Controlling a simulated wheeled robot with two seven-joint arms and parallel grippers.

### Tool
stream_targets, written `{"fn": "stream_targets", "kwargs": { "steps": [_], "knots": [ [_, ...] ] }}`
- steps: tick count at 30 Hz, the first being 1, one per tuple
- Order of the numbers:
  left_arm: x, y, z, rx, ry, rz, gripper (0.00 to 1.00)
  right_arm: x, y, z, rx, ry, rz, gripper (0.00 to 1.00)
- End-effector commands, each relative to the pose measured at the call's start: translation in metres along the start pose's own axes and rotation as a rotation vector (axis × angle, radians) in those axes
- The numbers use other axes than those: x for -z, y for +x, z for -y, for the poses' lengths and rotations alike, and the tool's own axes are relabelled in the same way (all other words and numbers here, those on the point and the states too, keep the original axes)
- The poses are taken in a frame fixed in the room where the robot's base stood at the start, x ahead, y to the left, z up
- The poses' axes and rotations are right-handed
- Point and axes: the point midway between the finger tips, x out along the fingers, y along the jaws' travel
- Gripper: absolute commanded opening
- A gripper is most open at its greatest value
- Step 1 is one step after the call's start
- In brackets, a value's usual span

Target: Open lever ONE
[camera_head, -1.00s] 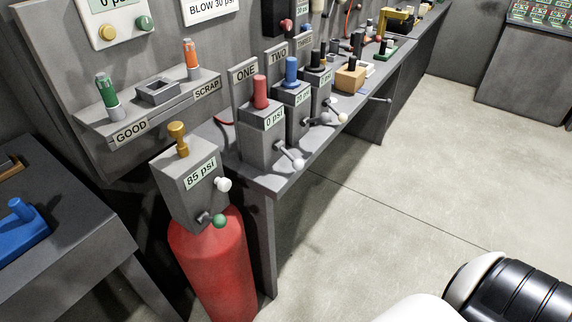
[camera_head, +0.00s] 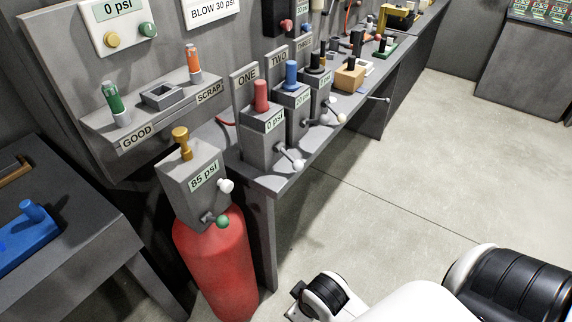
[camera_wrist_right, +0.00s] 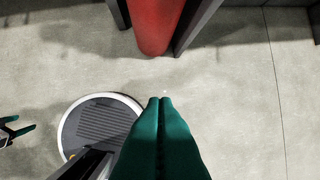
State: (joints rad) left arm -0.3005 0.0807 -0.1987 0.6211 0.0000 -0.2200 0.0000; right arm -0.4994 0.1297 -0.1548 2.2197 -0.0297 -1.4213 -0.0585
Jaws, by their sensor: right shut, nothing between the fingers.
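The box labelled ONE (camera_head: 264,143) stands on the bench edge with a red handle on top and a 0 psi display. Its lever, a short arm with a white ball knob (camera_head: 298,164), sticks out from the front towards the lower right. My right gripper (camera_wrist_right: 160,101) shows in the right wrist view, its green fingers together and empty above the floor, apart from the lever. In the head view only my right arm shows, at the bottom right. My left gripper (camera_wrist_right: 20,129) shows partly at the left edge of the wrist view, its green fingers apart.
A red tank (camera_head: 217,262) with an 85 psi box (camera_head: 193,185) stands left of the bench leg. It also shows in the wrist view (camera_wrist_right: 153,25). Boxes TWO (camera_head: 295,110) and THREE stand close behind ONE. The floor right of the bench is clear.

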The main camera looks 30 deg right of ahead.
Motion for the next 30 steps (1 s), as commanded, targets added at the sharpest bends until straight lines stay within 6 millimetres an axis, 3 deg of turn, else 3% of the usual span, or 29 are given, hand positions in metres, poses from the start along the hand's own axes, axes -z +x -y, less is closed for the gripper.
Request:
{"fn": "stream_targets", "kwargs": {
  "steps": [1, 3, 11, 17, 24, 27, 30],
  "knots": [
    [-0.001, -0.004, 0.0, 0.0, 0.0, 0.0, 0.63, -0.014, -0.018, 0.005, 0.022, -0.05, 0.018, 0.0],
    [-0.001, -0.005, 0.0, 0.0, 0.0, 0.001, 0.63, -0.029, -0.028, 0.011, 0.063, -0.15, 0.024, 0.0],
    [-0.001, -0.006, 0.0, 0.0, 0.0, 0.0, 0.63, -0.078, -0.023, 0.035, 0.216, -0.472, 0.007, 0.0],
    [-0.001, -0.006, 0.0, 0.0, 0.001, 0.001, 0.63, -0.127, -0.013, 0.063, 0.387, -0.759, -0.051, 0.0],
    [-0.001, -0.006, 0.001, 0.001, 0.001, 0.0, 0.63, -0.214, -0.018, 0.13, 0.715, -1.188, -0.265, 0.0],
    [-0.001, -0.006, 0.001, 0.001, 0.001, 0.0, 0.63, -0.242, -0.028, 0.155, 0.824, -1.311, -0.376, 0.0],
    [-0.001, -0.006, 0.001, 0.001, 0.001, 0.0, 0.63, -0.258, -0.036, 0.171, 0.886, -1.377, -0.452, 0.0]
  ]
}}
